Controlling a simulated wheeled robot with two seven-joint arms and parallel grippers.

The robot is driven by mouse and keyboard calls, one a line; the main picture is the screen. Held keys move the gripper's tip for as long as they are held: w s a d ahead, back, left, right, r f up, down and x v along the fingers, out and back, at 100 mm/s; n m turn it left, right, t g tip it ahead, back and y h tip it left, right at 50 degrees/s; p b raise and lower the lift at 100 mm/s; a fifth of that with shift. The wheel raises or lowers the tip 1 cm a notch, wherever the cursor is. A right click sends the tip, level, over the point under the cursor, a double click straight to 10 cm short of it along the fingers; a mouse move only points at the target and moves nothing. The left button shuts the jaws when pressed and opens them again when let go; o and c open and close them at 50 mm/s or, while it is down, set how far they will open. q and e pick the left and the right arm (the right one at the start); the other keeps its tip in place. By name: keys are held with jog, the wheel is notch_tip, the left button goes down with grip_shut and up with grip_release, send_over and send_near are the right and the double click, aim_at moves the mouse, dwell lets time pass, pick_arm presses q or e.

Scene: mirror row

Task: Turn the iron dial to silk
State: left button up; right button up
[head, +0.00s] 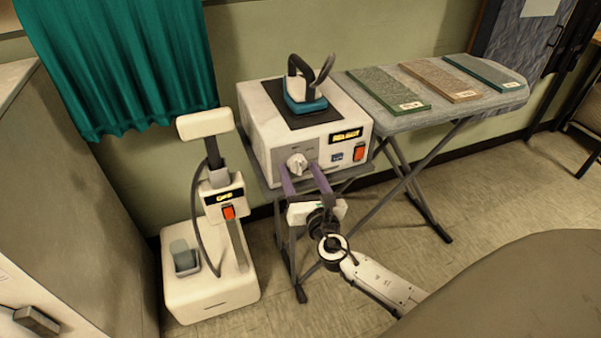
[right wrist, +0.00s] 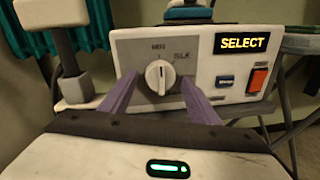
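The iron station (head: 258,122) is a white box with a dark pad on top, and the teal iron (head: 304,98) stands on that pad. Its round white dial (head: 297,164) is on the front panel and also shows in the right wrist view (right wrist: 160,77). The dial's pointer is about upright, below the "MIN" label, with "SILK" to its upper right. My right gripper (head: 298,171) is open, its two purple fingers pointing at the panel. In the right wrist view the fingers are either side of the dial, with gaps; contact is not visible. My left gripper is not in view.
The display (right wrist: 242,43) reads "SELECT", above a red switch (right wrist: 257,79). A white steamer stand (head: 210,285) with a display and red switch is at left. An ironing board (head: 447,102) with several fabric panels extends right. A teal curtain (head: 120,60) hangs behind.

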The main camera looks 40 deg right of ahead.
jog(key=c, duration=1)
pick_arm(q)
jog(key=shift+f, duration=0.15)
pick_arm(e)
jog(key=shift+m, duration=0.4)
jog(key=m+b, duration=0.1)
jog(key=m, duration=0.2)
jog(key=shift+a+m+b, duration=0.1)
jog(key=shift+m+b, duration=0.35)
jog(key=shift+m, duration=0.55)
jog(key=m, duration=0.2)
jog(key=shift+r+m+g+y, duration=0.1)
jog(key=shift+m+g+y, duration=0.2)
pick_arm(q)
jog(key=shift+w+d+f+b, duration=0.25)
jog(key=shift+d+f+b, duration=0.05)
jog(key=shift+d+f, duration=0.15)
pick_arm(e)
jog(key=shift+m, duration=0.5)
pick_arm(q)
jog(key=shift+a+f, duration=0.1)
